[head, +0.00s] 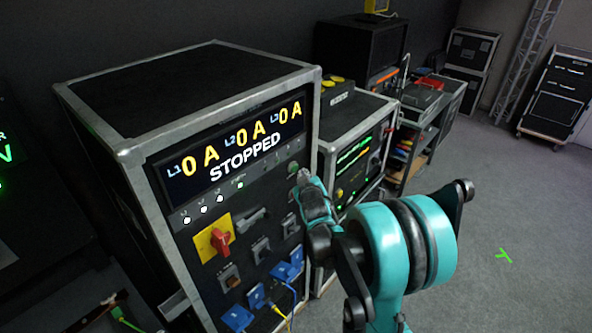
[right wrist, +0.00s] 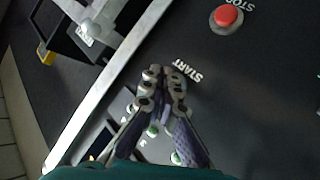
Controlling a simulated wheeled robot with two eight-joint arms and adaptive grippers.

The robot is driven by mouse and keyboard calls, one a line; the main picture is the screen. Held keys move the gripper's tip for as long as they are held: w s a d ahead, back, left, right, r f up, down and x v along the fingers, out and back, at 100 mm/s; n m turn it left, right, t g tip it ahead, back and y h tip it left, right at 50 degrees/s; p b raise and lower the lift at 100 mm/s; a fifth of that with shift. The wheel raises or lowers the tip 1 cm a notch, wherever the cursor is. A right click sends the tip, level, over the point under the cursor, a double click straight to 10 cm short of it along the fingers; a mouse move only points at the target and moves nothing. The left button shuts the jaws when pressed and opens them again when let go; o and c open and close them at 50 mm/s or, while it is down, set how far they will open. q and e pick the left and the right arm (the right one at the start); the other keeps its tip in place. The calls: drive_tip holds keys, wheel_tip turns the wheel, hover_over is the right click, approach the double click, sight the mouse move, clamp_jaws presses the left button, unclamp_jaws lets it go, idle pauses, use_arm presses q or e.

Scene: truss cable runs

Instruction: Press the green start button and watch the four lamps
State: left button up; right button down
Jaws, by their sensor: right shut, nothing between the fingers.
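The power rack's display (head: 235,143) reads 0 A three times and STOPPED. In the right wrist view the closed fingers (right wrist: 165,73) lie beside the START label (right wrist: 187,70). The start button is not clearly seen there, likely behind the fingers; contact cannot be told. Several small pale green lamps (right wrist: 152,130) show around the fingers. My left gripper is not in view.
A red STOP button (right wrist: 226,17) sits near START. A red rotary switch on a yellow plate (head: 213,239) and blue sockets (head: 238,318) are lower on the panel. Another rack (head: 350,150) stands behind to the right. The grey floor (head: 500,210) at right is mostly clear.

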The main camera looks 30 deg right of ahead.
drive_tip(key=shift+w, duration=0.1)
idle(0.6)
drive_tip(key=shift+w+a, duration=0.15)
drive_tip(key=shift+w, duration=0.2)
drive_tip(key=shift+w+a, duration=0.2)
drive_tip(key=shift+w, duration=0.15)
idle(0.5)
drive_tip(key=shift+s+d, duration=0.1)
drive_tip(key=shift+s, duration=0.05)
drive_tip(key=shift+s+d+b, duration=0.25)
drive_tip(key=shift+s+b, duration=0.1)
drive_tip(key=shift+s, duration=0.3)
drive_tip(key=s, duration=0.1)
drive_tip(key=s+d, duration=0.1)
drive_tip(key=s, duration=0.1)
drive_tip(key=s+d, duration=0.1)
drive_tip(key=shift+s, duration=0.3)
drive_tip(key=shift+a, duration=0.1)
idle(0.8)
